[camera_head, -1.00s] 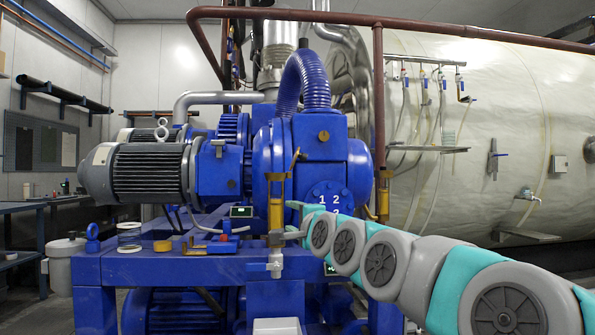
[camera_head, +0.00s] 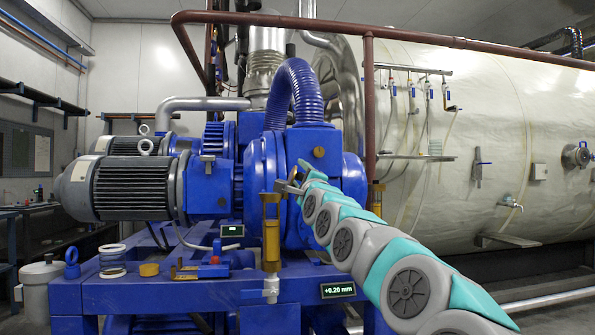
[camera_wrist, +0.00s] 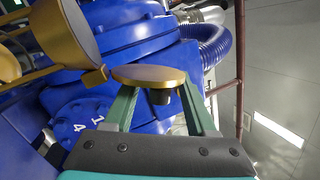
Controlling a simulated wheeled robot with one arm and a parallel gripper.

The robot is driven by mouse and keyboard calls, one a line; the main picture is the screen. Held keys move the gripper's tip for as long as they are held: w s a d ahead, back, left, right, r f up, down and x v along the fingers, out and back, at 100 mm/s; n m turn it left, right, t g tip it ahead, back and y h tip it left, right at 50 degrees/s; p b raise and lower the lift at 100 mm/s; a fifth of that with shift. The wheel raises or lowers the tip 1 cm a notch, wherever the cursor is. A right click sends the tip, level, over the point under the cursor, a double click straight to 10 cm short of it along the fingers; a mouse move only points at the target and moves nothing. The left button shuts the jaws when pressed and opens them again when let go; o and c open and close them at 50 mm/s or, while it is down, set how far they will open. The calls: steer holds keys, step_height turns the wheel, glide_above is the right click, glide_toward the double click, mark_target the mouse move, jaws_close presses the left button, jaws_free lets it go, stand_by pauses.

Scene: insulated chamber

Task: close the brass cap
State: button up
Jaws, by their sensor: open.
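The brass cap (camera_wrist: 150,75) is a round disc swung open on a hinge beside a brass filler cup (camera_wrist: 64,32) in the wrist view. The cup's mouth is uncovered. In the head view the brass filler tube (camera_head: 271,240) stands upright at the front of the blue pump, and the cap is hard to make out behind my fingers. My gripper (camera_wrist: 158,98) is open, its two green fingers spread under the disc, with a dark stud of the cap between them. Whether the fingers touch the cap I cannot tell. My gripper (camera_head: 291,180) is just right of the tube top in the head view.
The blue pump housing (camera_head: 320,155) and a ribbed blue hose (camera_head: 300,92) are close behind my gripper. A blue frame (camera_head: 185,297) bears loose rings and a small display (camera_head: 338,290) reading +0.20 mm. A large pale tank (camera_head: 500,140) fills the right.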

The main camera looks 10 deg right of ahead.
steer(key=shift+w+r, duration=0.2)
steer(key=shift+w, duration=0.45)
jaws_close()
